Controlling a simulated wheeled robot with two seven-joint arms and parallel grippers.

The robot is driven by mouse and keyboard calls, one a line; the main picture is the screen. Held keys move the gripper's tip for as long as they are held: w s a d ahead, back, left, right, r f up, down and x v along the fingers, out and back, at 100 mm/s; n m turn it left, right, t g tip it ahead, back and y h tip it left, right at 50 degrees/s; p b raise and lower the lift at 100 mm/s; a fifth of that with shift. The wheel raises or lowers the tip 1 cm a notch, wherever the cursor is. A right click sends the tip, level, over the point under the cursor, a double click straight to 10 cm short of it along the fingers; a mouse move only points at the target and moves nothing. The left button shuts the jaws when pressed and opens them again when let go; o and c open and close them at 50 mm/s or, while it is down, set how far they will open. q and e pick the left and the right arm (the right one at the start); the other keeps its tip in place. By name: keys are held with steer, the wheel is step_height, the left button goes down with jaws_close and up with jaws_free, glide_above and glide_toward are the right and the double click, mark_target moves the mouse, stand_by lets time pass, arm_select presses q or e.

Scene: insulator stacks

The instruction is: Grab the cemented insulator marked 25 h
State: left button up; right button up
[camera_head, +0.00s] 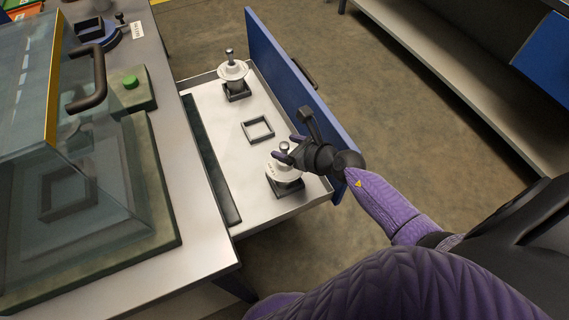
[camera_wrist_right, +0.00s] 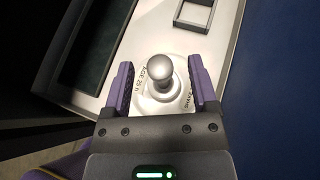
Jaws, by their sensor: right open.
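A white insulator (camera_head: 283,172) with a metal knob on top stands upright in a dark square holder at the near end of the open drawer (camera_head: 200,98). In the right wrist view the insulator (camera_wrist_right: 158,80) shows lettering that reads "AGE 25 h" on its left side. My right gripper (camera_head: 287,146) is at this insulator's top. In the wrist view my right gripper (camera_wrist_right: 159,85) is open, with one purple finger on each side of the knob, apart from it. A second white insulator (camera_head: 233,71) stands in a holder at the drawer's far end. My left gripper is not in view.
An empty square holder (camera_head: 258,128) lies between the two insulators. The blue drawer front (camera_head: 290,88) rises on the right. A glass-covered cabinet (camera_head: 70,130) with a green button (camera_head: 130,81) stands on the left worktop. A shelf (camera_head: 470,100) is at the upper right.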

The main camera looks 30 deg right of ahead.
steer(key=shift+w+a+f+b, duration=0.3)
steer(key=shift+w+f+b, duration=0.05)
steer(key=shift+w+f, duration=0.5)
steer(key=shift+w+a, duration=0.1)
steer(key=shift+w, duration=0.25)
jaws_close()
steer(key=shift+r, duration=0.15)
